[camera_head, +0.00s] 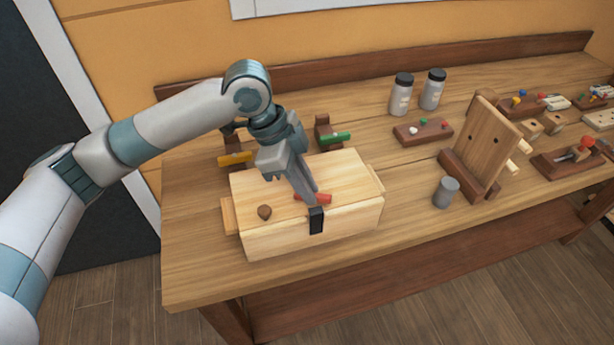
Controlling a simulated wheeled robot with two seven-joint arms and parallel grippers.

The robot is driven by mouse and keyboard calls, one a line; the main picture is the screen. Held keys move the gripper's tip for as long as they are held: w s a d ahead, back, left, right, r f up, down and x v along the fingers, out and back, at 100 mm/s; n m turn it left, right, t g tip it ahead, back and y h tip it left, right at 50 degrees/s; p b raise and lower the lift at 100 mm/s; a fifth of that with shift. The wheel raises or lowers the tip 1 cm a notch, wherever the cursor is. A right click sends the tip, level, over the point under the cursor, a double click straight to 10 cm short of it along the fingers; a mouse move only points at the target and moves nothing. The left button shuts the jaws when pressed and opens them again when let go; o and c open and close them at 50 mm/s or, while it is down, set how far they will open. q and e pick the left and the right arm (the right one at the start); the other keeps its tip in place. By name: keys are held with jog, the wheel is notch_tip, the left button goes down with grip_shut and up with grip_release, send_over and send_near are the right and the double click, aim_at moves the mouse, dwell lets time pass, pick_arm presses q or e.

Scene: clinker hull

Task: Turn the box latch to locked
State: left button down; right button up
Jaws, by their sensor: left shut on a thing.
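A pale wooden box (330,172) with a flat lid sits near the left end of the workbench. A red latch bar (325,198) lies on the lid close to its front edge, just behind a black plate (316,221) on the front face. A small brown knob (264,212) is on the lid to the left. My left gripper (311,195) reaches down from behind and is shut on the red latch, covering its middle. My right gripper is not in view.
Yellow (235,158) and green (335,138) handled pieces stand behind the box. A grey cylinder (446,192) and an upright wooden board (484,142) are to the right. Two lidded jars (402,95) stand at the back. The bench between box and cylinder is clear.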

pick_arm(q)
jog(key=shift+r+m+p, duration=0.25)
jog(key=shift+m+p, duration=0.1)
jog(key=shift+m, duration=0.15)
jog(key=m+g+p, duration=0.1)
jog(key=m, duration=0.1)
jog(key=shift+w+m, duration=0.1)
jog(key=shift+m, duration=0.3)
jog(key=m+g+p, duration=0.1)
jog(key=m, duration=0.1)
jog(key=shift+d+f+m+y, duration=0.1)
jog(key=shift+f+m+y, duration=0.05)
jog(key=shift+m+y, duration=0.25)
jog(key=m+g, duration=0.1)
jog(key=m, duration=0.1)
jog(key=shift+m+y, duration=0.3)
jog(key=shift+y, duration=0.1)
jog(key=shift+w+m+g+y, duration=0.1)
jog(key=shift+m+g+y, duration=0.4)
jog(key=shift+m, duration=1.4)
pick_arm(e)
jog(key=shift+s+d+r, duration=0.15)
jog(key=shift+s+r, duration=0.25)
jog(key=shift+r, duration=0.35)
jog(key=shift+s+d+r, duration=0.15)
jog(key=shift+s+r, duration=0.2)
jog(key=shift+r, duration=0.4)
pick_arm(q)
jog(key=shift+y, duration=0.3)
